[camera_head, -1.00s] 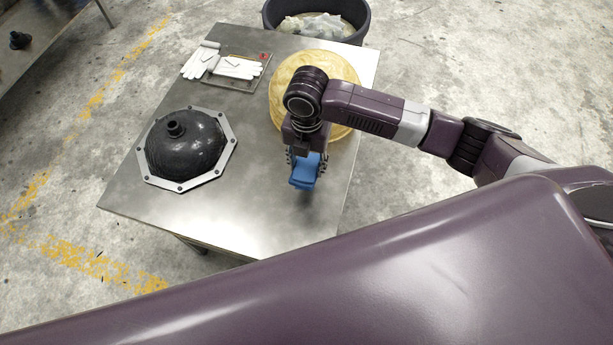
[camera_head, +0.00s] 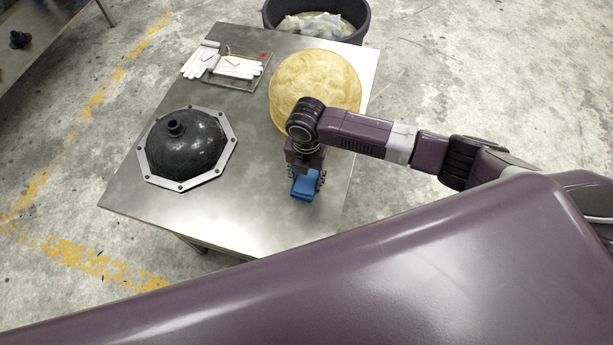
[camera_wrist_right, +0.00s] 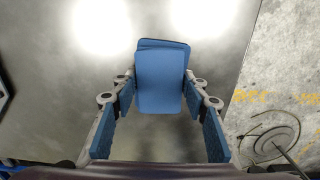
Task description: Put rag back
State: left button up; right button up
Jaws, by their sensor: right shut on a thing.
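The rag is a folded blue cloth (camera_head: 304,188) at the near right part of the metal table (camera_head: 255,225). My right gripper (camera_head: 306,178) points down over it and is shut on it. In the right wrist view the rag (camera_wrist_right: 162,80) is a flat blue block between the fingers of the gripper (camera_wrist_right: 160,98), with the grey table top behind it. I cannot tell whether the rag touches the table. My left gripper is not in view.
A black dome in a grey bolted frame (camera_head: 229,150) is left of the rag. A yellow round piece (camera_head: 315,75) lies behind my right arm. White gloves (camera_head: 236,68) lie at the back left, and a dark bin (camera_head: 358,36) stands beyond. The table's near middle is clear.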

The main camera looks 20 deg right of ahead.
aim_at(306, 179)
jog(key=o, duration=1.2)
jog(key=shift+o, duration=0.2)
jog(key=shift+r, duration=0.2)
notch_tip(306, 179, up, 12)
jog(key=shift+f, duration=0.1)
